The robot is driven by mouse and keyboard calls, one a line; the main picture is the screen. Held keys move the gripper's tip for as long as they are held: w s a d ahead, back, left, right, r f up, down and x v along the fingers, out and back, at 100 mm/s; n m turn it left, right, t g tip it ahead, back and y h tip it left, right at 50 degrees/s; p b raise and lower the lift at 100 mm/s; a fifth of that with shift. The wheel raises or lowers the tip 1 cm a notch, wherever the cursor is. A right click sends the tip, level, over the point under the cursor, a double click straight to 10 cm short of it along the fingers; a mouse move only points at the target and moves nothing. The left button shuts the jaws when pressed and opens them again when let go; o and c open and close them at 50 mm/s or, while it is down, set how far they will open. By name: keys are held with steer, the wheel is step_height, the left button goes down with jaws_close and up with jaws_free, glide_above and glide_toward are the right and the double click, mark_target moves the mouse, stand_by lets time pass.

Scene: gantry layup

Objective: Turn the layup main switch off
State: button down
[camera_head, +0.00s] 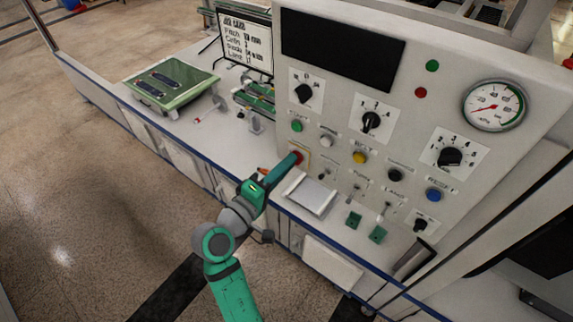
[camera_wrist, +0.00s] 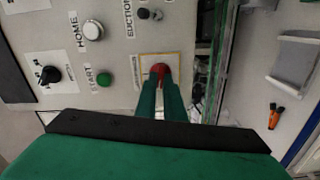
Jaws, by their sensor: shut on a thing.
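The main switch appears to be the red knob (camera_head: 299,156) at the lower left of the grey control panel (camera_head: 330,105). In the wrist view the red knob (camera_wrist: 159,69) sits on a pale plate with a yellow edge; its label is not readable. My gripper (camera_head: 291,162) reaches the panel from the lower left. In the wrist view my gripper's two green fingers (camera_wrist: 159,84) are closed around the red knob, one on each side. The fingers hide most of the knob, so its turned position cannot be told.
Close to the knob are a green START button (camera_wrist: 103,79), a white HOME button (camera_wrist: 92,30) and a small toggle (camera_wrist: 144,13). A pale tray (camera_head: 309,195) juts out below the panel. A gauge (camera_head: 494,106) is at upper right.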

steer(key=shift+n, duration=1)
steer(key=c, duration=1.9)
jaws_free()
steer(key=shift+o, duration=0.2)
steer(key=v, duration=1)
steer(key=shift+s+a, duration=0.2)
steer(key=shift+s, duration=0.05)
steer(key=shift+s+f, duration=0.1)
